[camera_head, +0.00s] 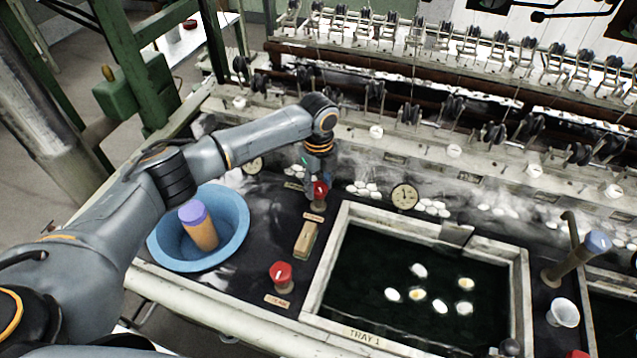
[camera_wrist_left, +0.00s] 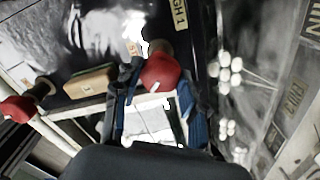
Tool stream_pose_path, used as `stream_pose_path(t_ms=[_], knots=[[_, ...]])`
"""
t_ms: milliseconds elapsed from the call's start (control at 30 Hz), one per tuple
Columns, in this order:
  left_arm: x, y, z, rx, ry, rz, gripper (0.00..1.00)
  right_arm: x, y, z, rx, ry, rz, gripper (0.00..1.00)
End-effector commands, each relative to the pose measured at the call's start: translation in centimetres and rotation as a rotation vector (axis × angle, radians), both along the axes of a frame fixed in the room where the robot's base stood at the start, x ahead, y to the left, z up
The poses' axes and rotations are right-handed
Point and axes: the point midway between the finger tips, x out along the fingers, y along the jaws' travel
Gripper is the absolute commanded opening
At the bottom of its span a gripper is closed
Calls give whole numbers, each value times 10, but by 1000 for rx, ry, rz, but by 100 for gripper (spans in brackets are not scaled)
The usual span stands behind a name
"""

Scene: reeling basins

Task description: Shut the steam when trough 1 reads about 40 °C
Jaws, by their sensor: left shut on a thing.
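My left gripper (camera_head: 319,170) reaches down from above, shut on a red knob (camera_head: 320,190) behind the wooden block. The left wrist view shows this red knob (camera_wrist_left: 160,72) between the fingers (camera_wrist_left: 160,92). A second red knob (camera_head: 282,274) stands nearer the front edge, with a small tag (camera_head: 277,301) that seems to read steam. A round dial (camera_head: 404,196) sits behind the tray, its reading too small to tell. Another dial (camera_head: 253,165) is partly behind my left arm. The tray labelled TRAY 1 (camera_head: 365,338) holds dark water with several pale cocoons. My right gripper is not in view.
A blue basin (camera_head: 165,255) with an orange, purple-topped cylinder (camera_head: 200,228) stands at left. A wooden block (camera_head: 306,240) lies beside the tray. A white cup (camera_head: 563,313) and a blue-topped handle (camera_head: 597,241) are at right. Reeling machinery (camera_head: 450,100) lines the back.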

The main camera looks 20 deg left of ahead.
Motion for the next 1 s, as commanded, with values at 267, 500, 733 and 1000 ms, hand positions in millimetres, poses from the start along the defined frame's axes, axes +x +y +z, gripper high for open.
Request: stream_pose_path(t_ms=[267,500,733,1000], knots=[[0,-1,0,-2,-1,-7,10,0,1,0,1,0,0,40],[0,-1,0,-2,-1,-6,62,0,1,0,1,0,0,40],[0,0,0,-1,-1,-5,65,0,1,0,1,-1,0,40],[1,0,17,-2,-2,-6,65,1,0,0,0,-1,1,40]])
